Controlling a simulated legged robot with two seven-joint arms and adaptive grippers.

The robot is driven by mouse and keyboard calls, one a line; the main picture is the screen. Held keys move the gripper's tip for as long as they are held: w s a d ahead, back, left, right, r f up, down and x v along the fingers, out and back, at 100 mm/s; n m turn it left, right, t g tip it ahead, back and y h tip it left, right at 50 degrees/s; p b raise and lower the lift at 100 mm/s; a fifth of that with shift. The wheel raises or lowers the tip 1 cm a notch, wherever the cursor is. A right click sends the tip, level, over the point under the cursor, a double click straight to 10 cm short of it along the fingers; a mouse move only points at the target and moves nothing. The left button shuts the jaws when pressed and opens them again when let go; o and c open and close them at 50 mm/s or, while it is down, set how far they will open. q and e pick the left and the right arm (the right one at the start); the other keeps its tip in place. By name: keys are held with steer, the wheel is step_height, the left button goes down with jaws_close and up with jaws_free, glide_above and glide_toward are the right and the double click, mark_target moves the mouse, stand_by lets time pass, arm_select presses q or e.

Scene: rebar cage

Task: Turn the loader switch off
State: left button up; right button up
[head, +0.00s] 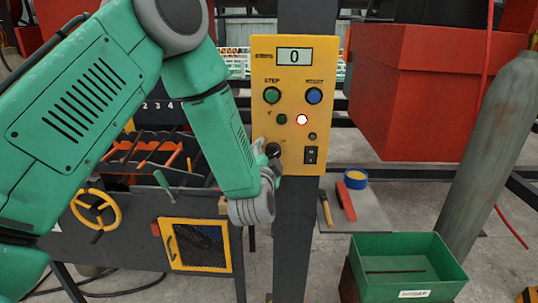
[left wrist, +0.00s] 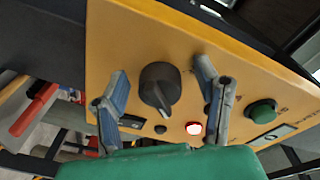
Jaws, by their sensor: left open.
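A yellow control panel (head: 290,100) on a dark post carries a black rotary knob (head: 273,150) at its lower left. The knob also shows in the left wrist view (left wrist: 158,88), its pointer slanting down and slightly right there. No readable label tells me whether it is the loader switch. A black rocker switch (head: 311,155) sits right of the knob in the head view. My left gripper (head: 264,160) is at the panel's lower left edge. In the left wrist view its open fingers (left wrist: 163,92) appear on either side of the knob, with gaps. My right gripper is out of view.
The panel has a display reading 0 (head: 294,56), a green STEP button (head: 272,95), a blue button (head: 314,95) and a lit red lamp (head: 302,119). A red hopper (head: 415,90) hangs at right. A green bin (head: 405,262) stands below.

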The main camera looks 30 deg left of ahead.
arm_select(q)
steer(key=shift+d+r, duration=0.1)
steer(key=shift+d, duration=0.25)
steer(key=c, duration=0.6)
steer(key=shift+d, duration=0.3)
steer(key=c, duration=0.5)
steer(key=shift+d+r, duration=0.1)
steer(key=shift+d, duration=0.1)
steer(key=shift+c, duration=0.2)
steer(key=shift+a, duration=0.1)
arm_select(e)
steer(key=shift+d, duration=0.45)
arm_select(q)
steer(key=shift+a, duration=0.1)
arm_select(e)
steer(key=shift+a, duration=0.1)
